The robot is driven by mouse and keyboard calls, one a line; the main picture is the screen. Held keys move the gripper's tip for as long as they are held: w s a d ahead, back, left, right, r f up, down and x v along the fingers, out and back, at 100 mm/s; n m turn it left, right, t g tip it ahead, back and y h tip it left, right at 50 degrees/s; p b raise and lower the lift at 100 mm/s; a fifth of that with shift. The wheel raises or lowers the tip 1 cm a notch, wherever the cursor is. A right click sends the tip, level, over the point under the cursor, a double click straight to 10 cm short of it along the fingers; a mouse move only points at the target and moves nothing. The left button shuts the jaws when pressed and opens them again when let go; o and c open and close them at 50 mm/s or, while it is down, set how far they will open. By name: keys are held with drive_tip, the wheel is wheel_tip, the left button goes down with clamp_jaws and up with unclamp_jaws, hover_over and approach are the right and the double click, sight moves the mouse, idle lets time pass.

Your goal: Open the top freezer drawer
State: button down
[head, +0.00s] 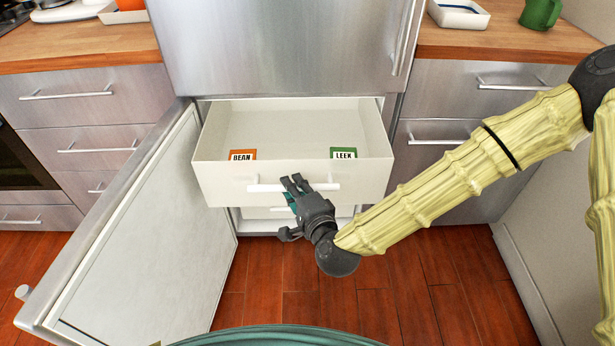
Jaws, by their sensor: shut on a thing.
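The top freezer drawer (225,178) is a white open-topped box below the steel upper fridge door. It is pulled out well past the cabinet front. An orange BEAN pack (243,155) and a green LEEK pack (343,153) stand inside against its front wall. My gripper (294,186) is shut on the drawer's white bar handle (265,188) near its middle. The fingers hide part of the bar. My arm reaches in from the right. A lower drawer (256,213) shows partly beneath.
The freezer door (150,230) stands swung open on the left. Steel cabinet drawers with bar handles flank the fridge. Wooden counters hold a white tray (458,12) and a green mug (541,13) at right. Red-brown floor (420,290) in front is clear.

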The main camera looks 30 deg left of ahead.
drive_tip(key=shift+s, duration=0.1)
drive_tip(key=c, duration=1.4)
unclamp_jaws()
drive_tip(key=shift+o, duration=0.2)
drive_tip(key=shift+s+d, duration=0.1)
drive_tip(key=shift+d, duration=0.05)
drive_tip(key=v, duration=1.1)
drive_tip(key=shift+s+d, duration=0.2)
drive_tip(key=shift+d, duration=0.1)
